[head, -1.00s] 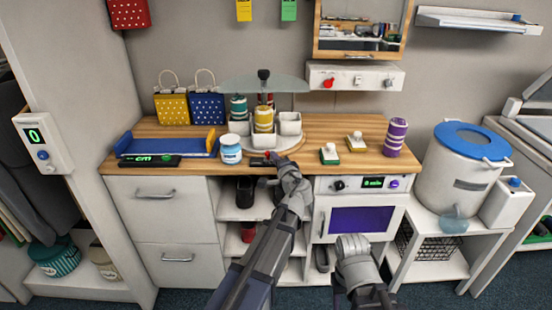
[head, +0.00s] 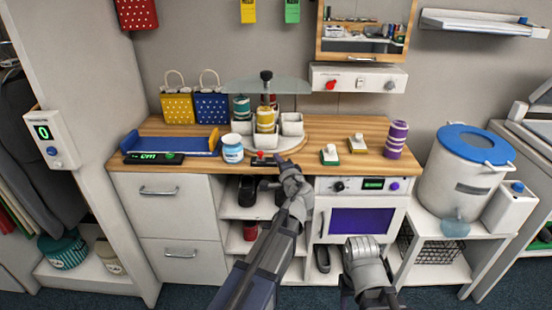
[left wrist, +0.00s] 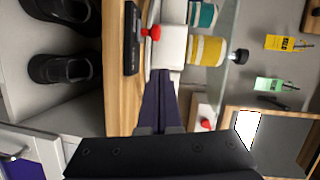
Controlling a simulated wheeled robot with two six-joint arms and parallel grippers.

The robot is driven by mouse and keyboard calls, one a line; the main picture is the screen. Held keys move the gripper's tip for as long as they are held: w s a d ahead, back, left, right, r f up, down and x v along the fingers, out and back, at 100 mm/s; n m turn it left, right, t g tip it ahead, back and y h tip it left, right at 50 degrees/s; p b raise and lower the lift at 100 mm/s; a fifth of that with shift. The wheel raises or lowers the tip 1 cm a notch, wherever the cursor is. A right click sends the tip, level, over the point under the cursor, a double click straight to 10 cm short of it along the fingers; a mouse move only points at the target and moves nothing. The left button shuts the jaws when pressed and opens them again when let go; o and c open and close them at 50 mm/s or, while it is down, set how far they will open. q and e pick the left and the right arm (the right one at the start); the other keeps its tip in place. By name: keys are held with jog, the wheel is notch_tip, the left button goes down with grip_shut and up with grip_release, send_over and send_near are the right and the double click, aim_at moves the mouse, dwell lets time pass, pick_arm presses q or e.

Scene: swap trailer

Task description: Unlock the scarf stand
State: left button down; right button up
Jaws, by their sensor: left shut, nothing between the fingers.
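The scarf stand is a round rack on the wooden counter, with a clear disc top and black knob (head: 266,76). It holds white bins (head: 292,124) and yellow and teal rolls (head: 265,119). A small red knob (head: 261,154) is at its front edge on a dark base; it also shows in the left wrist view (left wrist: 152,33). My left gripper (head: 276,160) is shut and empty, close to the right of the red knob. I cannot tell whether it touches the knob or the stand. My right gripper (head: 361,246) is low in front of the cabinet; its fingers are hidden.
A white jar (head: 232,149) stands left of the stand, beside a blue tray (head: 165,146). A green-based stamp (head: 330,154), another stamp (head: 357,143) and a purple roll (head: 396,139) are on the right. Bare counter lies between the stand and these.

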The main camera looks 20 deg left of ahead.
pick_arm(q)
jog(key=p+v, duration=0.1)
jog(key=v, duration=0.8)
jog(key=shift+s+a, duration=0.15)
jog(key=shift+a, duration=0.05)
jog(key=shift+f, duration=0.1)
jog(key=s+d+f+n+g+h, duration=0.3)
jog(key=s+f+n+g, duration=0.3)
jog(key=s+f, duration=0.55)
jog(key=s+d+f+g+h, duration=0.5)
jog(key=s+d+f+g, duration=0.25)
jog(key=s+d, duration=0.35)
notch_tip(320, 180, up, 14)
jog(key=s+p, duration=0.1)
jog(key=p, duration=1.3)
jog(key=shift+a+r, duration=0.25)
jog(key=shift+a, duration=0.1)
